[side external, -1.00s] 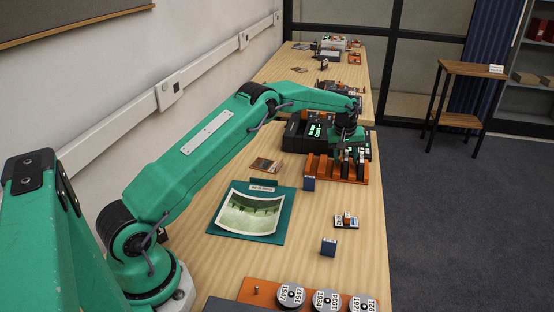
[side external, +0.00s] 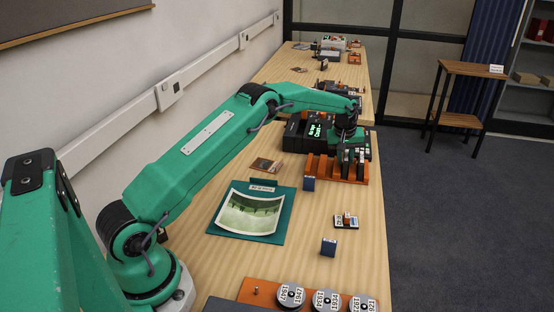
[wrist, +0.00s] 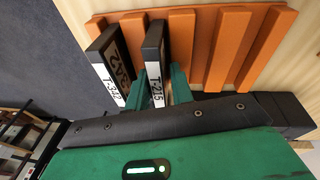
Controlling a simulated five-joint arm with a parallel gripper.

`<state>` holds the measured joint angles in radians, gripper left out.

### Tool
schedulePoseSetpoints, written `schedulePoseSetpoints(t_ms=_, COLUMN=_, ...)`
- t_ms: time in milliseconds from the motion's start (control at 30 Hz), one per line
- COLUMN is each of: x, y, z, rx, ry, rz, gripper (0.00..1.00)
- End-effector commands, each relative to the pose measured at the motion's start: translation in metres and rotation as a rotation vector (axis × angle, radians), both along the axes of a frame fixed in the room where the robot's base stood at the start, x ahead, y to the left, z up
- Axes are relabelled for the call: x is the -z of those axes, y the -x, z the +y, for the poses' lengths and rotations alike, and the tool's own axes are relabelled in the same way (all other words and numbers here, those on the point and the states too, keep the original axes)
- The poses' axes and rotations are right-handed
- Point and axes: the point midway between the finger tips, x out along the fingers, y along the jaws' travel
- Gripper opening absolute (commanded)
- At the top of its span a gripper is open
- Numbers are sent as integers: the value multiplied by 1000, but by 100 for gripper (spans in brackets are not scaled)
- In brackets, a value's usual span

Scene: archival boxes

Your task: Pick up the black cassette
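Two black cassettes stand side by side in an orange slotted rack. In the wrist view one has a white label reading T-215 (wrist: 154,55), and the other, to its left, reads T-342 (wrist: 107,60). The rack (wrist: 205,40) also shows in the side external view (side external: 318,167). My gripper (wrist: 158,80) has its green fingers on either side of the T-215 cassette. The fingers look open, with a narrow gap at the right finger; contact at the left finger is unclear. In the side external view my gripper (side external: 348,147) is over the rack, with its fingertips hard to make out.
A black device with a green display (side external: 315,131) stands behind the rack. A photo on a teal folder (side external: 250,212) lies to the front left. The rack's right slots are empty.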

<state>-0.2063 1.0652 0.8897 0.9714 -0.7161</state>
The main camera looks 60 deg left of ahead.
Motion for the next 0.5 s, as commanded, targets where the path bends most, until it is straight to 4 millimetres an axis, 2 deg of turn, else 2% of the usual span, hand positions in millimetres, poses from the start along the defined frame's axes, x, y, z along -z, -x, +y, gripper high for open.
schedulePoseSetpoints(t_ms=33, x=0, y=0, z=0, rx=0, ry=0, rz=0, gripper=13)
schedulePoseSetpoints(t_ms=100, x=0, y=0, z=0, rx=0, ry=0, rz=0, gripper=0)
schedulePoseSetpoints(t_ms=500, x=-2, y=0, z=-1, rx=0, ry=0, rz=-1, gripper=0)
